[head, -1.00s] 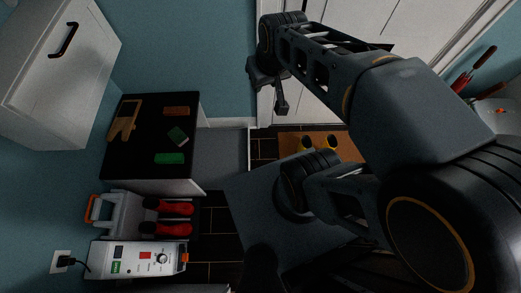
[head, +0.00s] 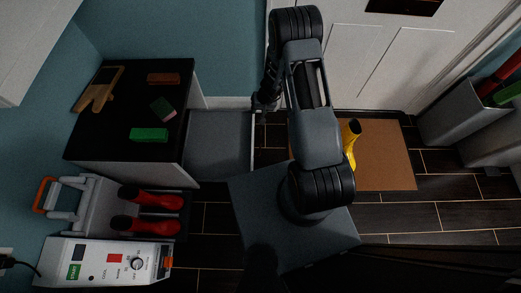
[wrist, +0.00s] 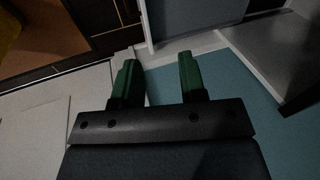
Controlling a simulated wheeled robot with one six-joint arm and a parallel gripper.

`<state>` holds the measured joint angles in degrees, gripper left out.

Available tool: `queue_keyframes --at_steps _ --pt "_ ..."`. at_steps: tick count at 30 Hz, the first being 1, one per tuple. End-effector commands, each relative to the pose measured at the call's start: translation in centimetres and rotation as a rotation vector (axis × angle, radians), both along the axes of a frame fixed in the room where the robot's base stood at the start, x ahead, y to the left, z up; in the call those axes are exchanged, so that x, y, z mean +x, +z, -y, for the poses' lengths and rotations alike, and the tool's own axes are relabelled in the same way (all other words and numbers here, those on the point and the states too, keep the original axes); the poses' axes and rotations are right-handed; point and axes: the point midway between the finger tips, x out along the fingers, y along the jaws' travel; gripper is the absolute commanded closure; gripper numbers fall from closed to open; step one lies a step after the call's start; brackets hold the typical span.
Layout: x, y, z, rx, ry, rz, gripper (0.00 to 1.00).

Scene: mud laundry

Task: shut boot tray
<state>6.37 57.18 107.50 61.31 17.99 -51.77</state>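The boot tray (head: 220,145) appears to be the grey pull-out tray standing open from the right side of the black-topped cabinet (head: 125,172). Its floor is bare. My gripper (head: 261,105) is near the tray's upper right corner in the head view, small and dark there. In the wrist view my gripper (wrist: 158,60) has its two green fingers apart with nothing between them. The tray (wrist: 195,14) shows just beyond the fingertips, with a pale edge. I cannot tell whether a finger touches it.
A brush (head: 98,92) and a green block (head: 149,135) lie on the cabinet. Red boots (head: 150,198) lie beside a white control box (head: 105,262) at lower left. A yellow boot (head: 351,140) stands on a brown mat (head: 385,160).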

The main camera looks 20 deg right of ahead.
Motion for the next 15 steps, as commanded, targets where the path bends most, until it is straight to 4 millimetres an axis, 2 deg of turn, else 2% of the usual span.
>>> queue_keyframes --at_steps 1,3,6,9,15 --pt "-0.8 -4.2 0.4 -0.009 -0.016 -0.024 0.62" --pt "-1.7 -7.5 1.0 -0.022 -0.035 -0.045 0.62" --pt "-2.9 -11.0 1.6 -0.035 -0.053 -0.069 0.62" --pt "-3.9 -13.2 2.1 -0.042 -0.064 -0.084 0.62" --pt "-4.7 -15.9 2.4 -0.048 -0.074 -0.098 0.62"
